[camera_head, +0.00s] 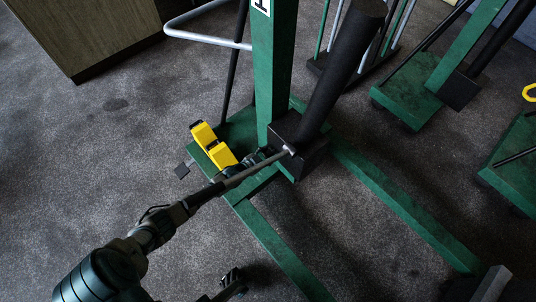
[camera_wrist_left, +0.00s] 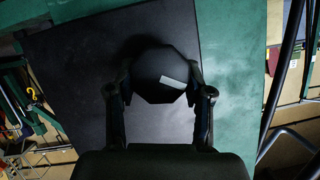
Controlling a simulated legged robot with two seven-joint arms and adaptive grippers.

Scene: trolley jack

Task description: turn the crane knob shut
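The crane is a green mast (camera_head: 275,70) with a dark pump block (camera_head: 311,157) at its foot. The crane knob (camera_wrist_left: 160,78) is dark and many-sided, with a pale stripe on its face, in the left wrist view. My left gripper (camera_wrist_left: 160,90) has one finger on each side of the knob, and both fingertips look in contact with it. In the head view my left gripper (camera_head: 252,162) is at the left side of the pump block, partly under a metal rod, and the knob is hidden. My right gripper (camera_head: 233,283) shows only partly at the bottom edge, dark and small.
The metal rod (camera_head: 262,165) slants from the block across my left arm. Green legs (camera_head: 400,210) run toward the lower right. A wooden cabinet (camera_head: 95,35) is at upper left. Carpet (camera_head: 110,140) at left is free.

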